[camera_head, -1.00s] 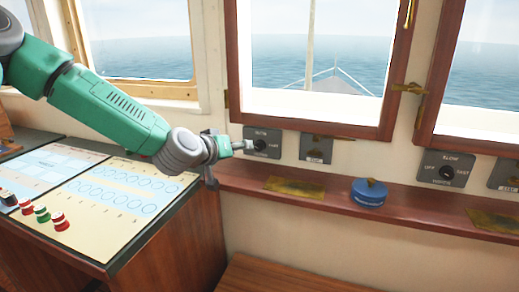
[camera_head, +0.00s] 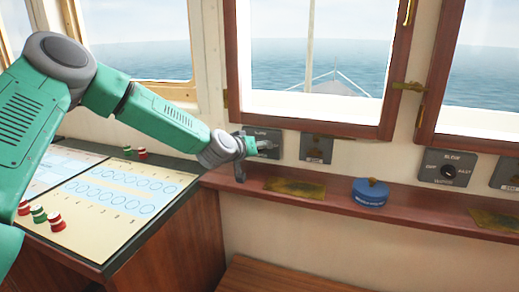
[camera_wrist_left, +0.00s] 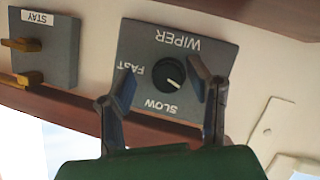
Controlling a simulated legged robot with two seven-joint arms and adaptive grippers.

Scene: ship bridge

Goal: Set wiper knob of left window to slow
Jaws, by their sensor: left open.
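The left window's wiper panel (camera_head: 268,135) is a dark grey plate under the middle window in the head view, partly hidden by my gripper. In the left wrist view the panel (camera_wrist_left: 190,35) appears upside down, with WIPER, FAST and SLOW readable. Its round black knob (camera_wrist_left: 167,75) has a white mark pointing to the lower right, between SLOW and the side covered by a finger. My left gripper (camera_wrist_left: 163,82) is open, its fingers on either side of the knob. I cannot tell whether they touch it. My left gripper also shows in the head view (camera_head: 258,148). My right gripper is not in view.
A STAY switch box (camera_head: 316,149) sits right of the panel. Another wiper panel (camera_head: 449,168) is farther right. A blue round container (camera_head: 369,192) and a brass plate (camera_head: 295,187) lie on the wooden ledge (camera_head: 330,202). A console (camera_head: 115,205) with buttons stands at left.

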